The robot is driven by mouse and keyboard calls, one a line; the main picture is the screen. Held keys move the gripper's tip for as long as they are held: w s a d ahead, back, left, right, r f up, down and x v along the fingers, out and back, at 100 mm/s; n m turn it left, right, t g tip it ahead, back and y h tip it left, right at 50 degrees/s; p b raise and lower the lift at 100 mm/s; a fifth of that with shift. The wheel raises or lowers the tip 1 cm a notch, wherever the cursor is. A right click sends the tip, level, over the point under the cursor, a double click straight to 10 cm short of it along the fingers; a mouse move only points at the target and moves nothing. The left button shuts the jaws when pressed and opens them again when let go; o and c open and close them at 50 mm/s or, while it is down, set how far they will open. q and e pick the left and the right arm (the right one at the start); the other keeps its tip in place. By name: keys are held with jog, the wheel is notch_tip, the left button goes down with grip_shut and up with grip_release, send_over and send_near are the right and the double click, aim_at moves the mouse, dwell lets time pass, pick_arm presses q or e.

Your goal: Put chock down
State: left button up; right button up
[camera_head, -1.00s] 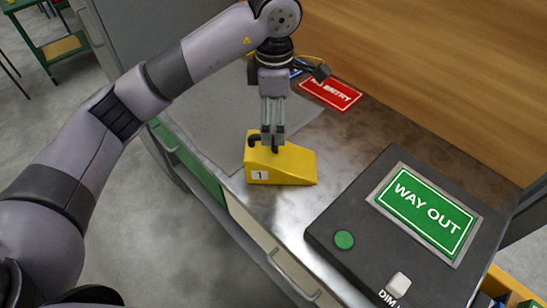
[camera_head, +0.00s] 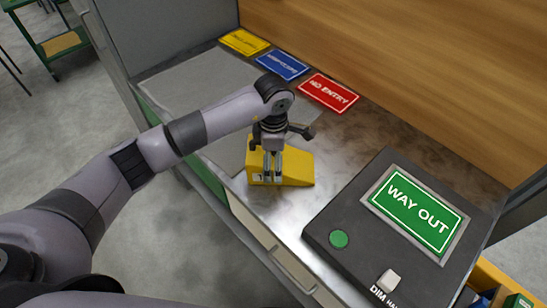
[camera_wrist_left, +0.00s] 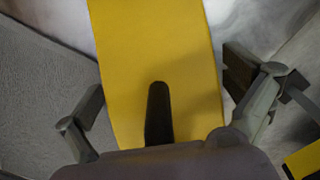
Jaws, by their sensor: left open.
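The yellow wedge-shaped chock (camera_head: 297,168) rests on the metal bench top (camera_head: 345,150), left of the sign box. It also fills the middle of the left wrist view (camera_wrist_left: 155,50), with a black upright part (camera_wrist_left: 158,112) on it. My left gripper (camera_head: 273,180) is low over the chock and covers part of it. In the left wrist view its fingers (camera_wrist_left: 165,95) are spread, one on each side of the chock, with gaps visible. My right gripper is not in view.
A dark box (camera_head: 330,215) with a WAY OUT panel (camera_head: 417,210), green button (camera_head: 338,239) and pale switch (camera_head: 388,281) stands to the right. A grey mat (camera_head: 190,85) lies to the left. Yellow (camera_head: 244,41), blue (camera_head: 282,65) and red (camera_head: 327,93) signs lie along the back.

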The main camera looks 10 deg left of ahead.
pick_arm(q)
jog(key=shift+f, duration=0.1)
jog(key=c, duration=1.8)
